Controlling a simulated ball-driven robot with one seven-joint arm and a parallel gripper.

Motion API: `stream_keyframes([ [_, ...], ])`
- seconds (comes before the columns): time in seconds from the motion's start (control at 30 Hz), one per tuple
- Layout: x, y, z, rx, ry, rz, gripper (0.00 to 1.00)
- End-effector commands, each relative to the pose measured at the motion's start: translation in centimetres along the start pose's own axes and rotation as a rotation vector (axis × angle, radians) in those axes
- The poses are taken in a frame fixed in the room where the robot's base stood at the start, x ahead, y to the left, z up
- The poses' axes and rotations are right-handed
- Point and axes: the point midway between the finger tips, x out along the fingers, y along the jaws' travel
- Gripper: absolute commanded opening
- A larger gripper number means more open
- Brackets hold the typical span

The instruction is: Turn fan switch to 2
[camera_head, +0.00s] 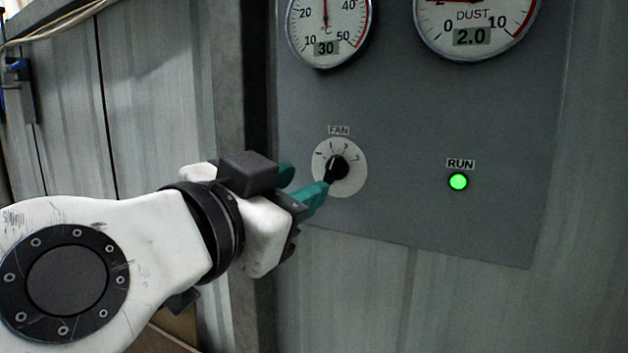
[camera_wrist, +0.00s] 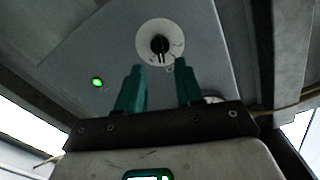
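The fan switch is a black rotary knob (camera_head: 337,168) on a round white dial under a FAN label. The dial's marks are too small to read surely, so I cannot tell which one the knob points at. My gripper (camera_head: 304,187) has teal fingers and is just left of the knob in the head view, partly overlapping the dial's edge. In the wrist view, the knob (camera_wrist: 160,45) lies beyond the fingertips, between their lines. The fingers of my gripper (camera_wrist: 159,68) are apart with nothing between them.
The grey panel (camera_head: 420,130) also carries two round gauges (camera_head: 326,30) (camera_head: 474,25) above, reading 30 and 2.0. A lit green RUN lamp (camera_head: 458,181) is right of the dial. Corrugated metal wall (camera_head: 450,300) surrounds the panel. A vertical post (camera_head: 232,90) stands at its left.

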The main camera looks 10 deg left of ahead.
Motion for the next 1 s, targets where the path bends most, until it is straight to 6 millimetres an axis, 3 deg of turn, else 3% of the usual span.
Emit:
stream_keyframes([
  [0.1,-2.0,0.0,0.1,0.0,0.0,-0.002,0.36],
  [0.3,-3.8,0.0,0.0,0.0,0.0,0.001,0.36],
  [0.67,-4.1,0.0,0.1,-0.002,-0.001,0.001,0.36],
  [0.77,-3.2,0.7,0.9,-0.025,-0.019,0.009,0.36],
  [0.87,-1.1,2.5,3.3,-0.09,-0.076,0.027,0.36],
  [1.0,3.2,7.9,8.9,-0.232,-0.22,0.067,0.36],
])
